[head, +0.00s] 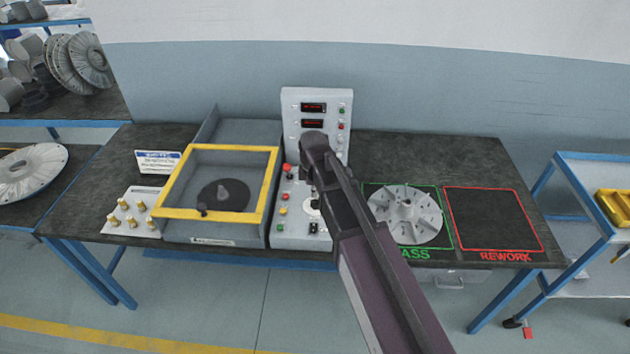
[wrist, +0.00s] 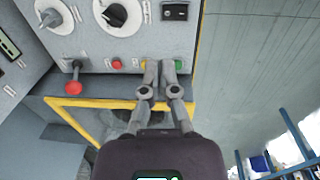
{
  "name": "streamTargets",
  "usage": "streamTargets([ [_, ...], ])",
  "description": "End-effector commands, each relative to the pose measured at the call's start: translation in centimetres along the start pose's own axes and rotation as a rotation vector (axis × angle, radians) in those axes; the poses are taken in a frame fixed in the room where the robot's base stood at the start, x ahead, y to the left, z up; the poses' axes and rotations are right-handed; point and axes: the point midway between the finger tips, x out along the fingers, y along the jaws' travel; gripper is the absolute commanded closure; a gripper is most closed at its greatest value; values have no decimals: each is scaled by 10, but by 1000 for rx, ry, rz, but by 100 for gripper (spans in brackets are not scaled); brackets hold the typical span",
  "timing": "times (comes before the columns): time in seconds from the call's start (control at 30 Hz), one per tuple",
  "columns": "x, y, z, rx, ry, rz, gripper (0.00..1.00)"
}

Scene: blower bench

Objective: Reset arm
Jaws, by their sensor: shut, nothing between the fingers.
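My gripper (wrist: 164,68) is shut and empty in the wrist view. Its fingertips overlap the lower edge of the grey control panel (wrist: 120,45), between a yellow button (wrist: 143,64) and a green button (wrist: 178,65). I cannot tell whether they touch it. A red button (wrist: 116,64) and a red-knobbed lever (wrist: 73,86) are to their left. In the head view my arm reaches over the bench to the control console (head: 290,105), and my fingers are hidden behind the arm.
A yellow-framed test box (head: 217,213) with a dark disc inside stands left of the console. A grey impeller (head: 405,215) lies in the green PASS area. The red REWORK area (head: 490,218) is empty. Brass fittings (head: 125,205) sit at the left front.

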Motion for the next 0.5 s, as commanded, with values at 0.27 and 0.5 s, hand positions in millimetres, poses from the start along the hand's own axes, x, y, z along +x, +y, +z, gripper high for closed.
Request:
streamTargets([
  [0.27,0,-1,3,15,0,-1,100],
  [0.5,0,-15,36,197,-5,-10,100],
])
